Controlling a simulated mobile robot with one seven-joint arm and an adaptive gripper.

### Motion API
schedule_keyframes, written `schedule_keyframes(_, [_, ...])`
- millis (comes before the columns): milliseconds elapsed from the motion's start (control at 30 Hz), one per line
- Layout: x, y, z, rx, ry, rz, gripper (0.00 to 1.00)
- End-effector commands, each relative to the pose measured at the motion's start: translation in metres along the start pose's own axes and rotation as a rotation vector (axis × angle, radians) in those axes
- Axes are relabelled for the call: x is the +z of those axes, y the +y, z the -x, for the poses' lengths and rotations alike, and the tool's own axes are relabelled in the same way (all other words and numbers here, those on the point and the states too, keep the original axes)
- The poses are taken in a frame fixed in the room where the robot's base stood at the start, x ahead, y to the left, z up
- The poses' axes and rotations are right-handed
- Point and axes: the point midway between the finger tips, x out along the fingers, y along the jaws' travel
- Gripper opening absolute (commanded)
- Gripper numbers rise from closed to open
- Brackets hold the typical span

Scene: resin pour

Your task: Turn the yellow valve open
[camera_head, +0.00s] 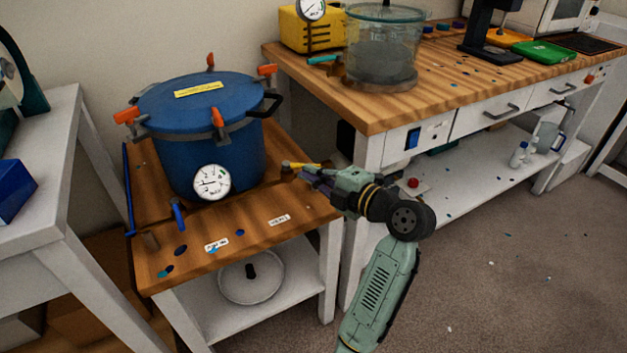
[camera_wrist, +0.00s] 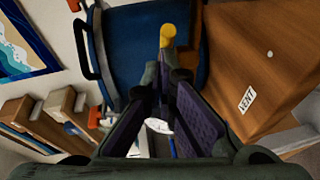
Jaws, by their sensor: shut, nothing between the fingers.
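The yellow valve handle (camera_head: 303,165) sticks out low on the right side of the blue pressure pot (camera_head: 160,150). In the wrist view its rounded yellow end (camera_wrist: 167,34) stands just beyond my fingertips. My gripper (camera_head: 306,174) is beside the handle, slightly below it in the head view. Its purple-padded fingers (camera_wrist: 165,75) are shut with nothing between them. I cannot tell whether a finger touches the handle. The valve's base is partly hidden by the fingers.
The pot stands on a wooden-topped cart (camera_head: 245,240) with labels and a blue valve handle (camera_head: 178,215). A white dial gauge (camera_head: 211,182) faces front. The workbench (camera_head: 400,105) is close behind my gripper. The floor (camera_head: 490,270) on the right is mostly clear.

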Motion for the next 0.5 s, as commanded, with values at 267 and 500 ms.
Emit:
schedule_keyframes(267, [0.015,-0.004,-0.006,-0.003,0.027,0.008,0.0])
schedule_keyframes(500, [0.026,0.0,-0.011,-0.004,0.027,0.005,0.0])
